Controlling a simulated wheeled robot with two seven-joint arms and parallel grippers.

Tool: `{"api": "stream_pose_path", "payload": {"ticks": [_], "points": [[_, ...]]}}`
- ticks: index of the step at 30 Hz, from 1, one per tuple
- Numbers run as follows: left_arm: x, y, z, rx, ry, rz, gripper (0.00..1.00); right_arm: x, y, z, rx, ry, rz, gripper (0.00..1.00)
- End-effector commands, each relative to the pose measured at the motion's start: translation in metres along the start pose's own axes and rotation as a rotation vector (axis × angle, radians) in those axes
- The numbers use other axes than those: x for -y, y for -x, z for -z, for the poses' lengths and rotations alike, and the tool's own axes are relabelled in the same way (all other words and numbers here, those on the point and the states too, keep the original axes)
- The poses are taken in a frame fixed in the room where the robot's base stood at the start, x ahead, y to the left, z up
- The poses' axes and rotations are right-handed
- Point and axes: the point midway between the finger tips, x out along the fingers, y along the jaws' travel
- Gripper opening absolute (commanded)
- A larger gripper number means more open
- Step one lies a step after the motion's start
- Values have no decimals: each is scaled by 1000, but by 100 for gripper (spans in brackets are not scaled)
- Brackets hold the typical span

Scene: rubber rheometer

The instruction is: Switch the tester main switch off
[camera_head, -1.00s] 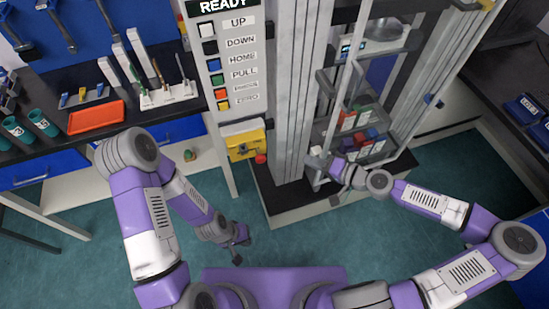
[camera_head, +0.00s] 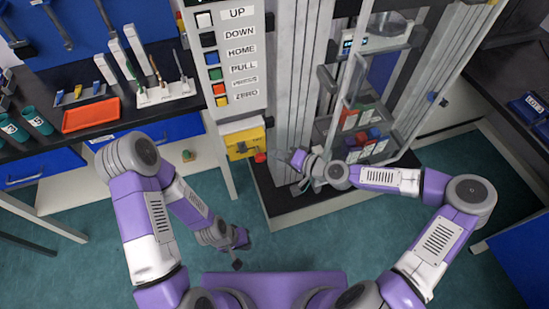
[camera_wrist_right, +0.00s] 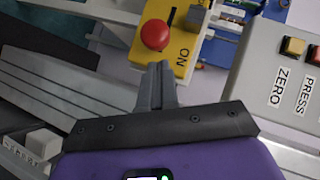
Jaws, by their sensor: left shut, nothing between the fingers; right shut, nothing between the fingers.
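The tester's yellow switch box (camera_head: 243,141) is on the frame below the button panel. It carries a round red button (camera_head: 260,157) and a dark grey switch piece, clear in the right wrist view (camera_wrist_right: 196,17) beside a black slot. An ON label (camera_wrist_right: 182,57) sits below them there. My right gripper (camera_head: 290,157) is just right of the box. In the right wrist view its shut, empty fingers (camera_wrist_right: 158,70) point at the box, just below the red button; I cannot tell if they touch. My left gripper (camera_head: 238,262) is shut and empty, low above the floor.
The button panel (camera_head: 222,60) stands directly above the box, its ZERO and PRESS buttons showing at the right in the wrist view. Grey columns (camera_head: 300,80) and the tester's open glass door (camera_head: 355,85) are near my right arm. A bench with an orange tray (camera_head: 91,115) is at left.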

Motion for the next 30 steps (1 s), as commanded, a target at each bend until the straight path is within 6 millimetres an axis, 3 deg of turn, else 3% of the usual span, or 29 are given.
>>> {"api": "stream_pose_path", "payload": {"ticks": [4,18,30], "points": [[1,-4,0,0,0,0,0,0,-9,-10,1,2,1,0],[1,-4,0,0,0,0,0,2,-13,-14,1,1,1,0],[2,-4,0,0,0,0,0,29,-47,-54,3,2,2,0]]}}
